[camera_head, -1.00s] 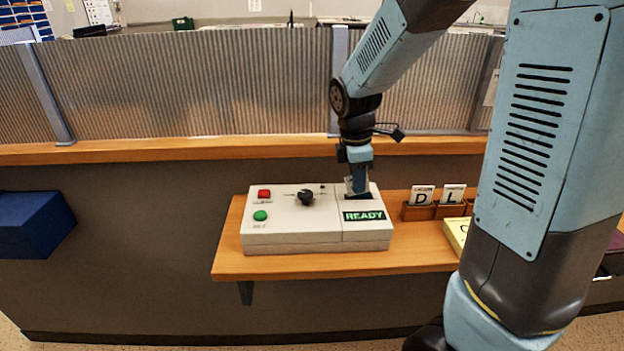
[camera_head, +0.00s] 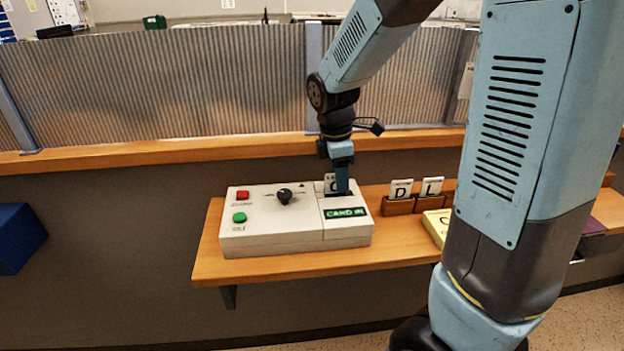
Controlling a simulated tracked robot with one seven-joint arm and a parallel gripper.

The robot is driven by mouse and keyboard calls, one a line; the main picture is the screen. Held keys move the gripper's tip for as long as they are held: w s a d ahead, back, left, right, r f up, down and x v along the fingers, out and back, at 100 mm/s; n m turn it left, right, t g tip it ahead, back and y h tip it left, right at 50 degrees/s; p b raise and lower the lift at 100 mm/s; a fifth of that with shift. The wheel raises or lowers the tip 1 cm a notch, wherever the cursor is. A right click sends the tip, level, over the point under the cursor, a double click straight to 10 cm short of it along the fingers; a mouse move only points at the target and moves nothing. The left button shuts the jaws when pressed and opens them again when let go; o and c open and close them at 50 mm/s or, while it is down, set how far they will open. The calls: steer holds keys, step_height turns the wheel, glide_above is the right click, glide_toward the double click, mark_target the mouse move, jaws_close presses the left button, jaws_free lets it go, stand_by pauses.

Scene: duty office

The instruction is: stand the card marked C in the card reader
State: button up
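The card reader (camera_head: 270,234) is a pale box on the wooden shelf, with a red button, a green button and a black knob. Its green display (camera_head: 345,212) reads "CARD IN". A white card (camera_head: 329,180) stands upright in the reader's slot at the back right. Its dark letter is partly hidden by my gripper, so I cannot read it for certain. My gripper (camera_head: 342,187) points down right at this card, over the slot. The fingers are seen nearly edge-on, and whether they still grip the card cannot be made out.
Cards D (camera_head: 400,190) and L (camera_head: 431,187) stand in small wooden holders right of the reader. A yellow block (camera_head: 436,226) lies in front of them, partly behind my arm. A corrugated partition (camera_head: 180,100) stands behind. A blue box (camera_head: 18,238) is at far left.

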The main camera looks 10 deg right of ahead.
step_height(320, 180, up, 12)
steer(key=r, duration=0.1)
steer(key=s+d+r+m+t, duration=0.1)
steer(key=s+d+m+t, duration=0.1)
steer(key=s+m, duration=0.6)
steer(key=s+d+r+m+t+y, duration=0.1)
steer(key=s+d+m+t, duration=0.2)
steer(key=s+m, duration=0.6)
steer(key=shift+s+d+r+t, duration=0.25)
steer(key=shift+s+t, duration=0.05)
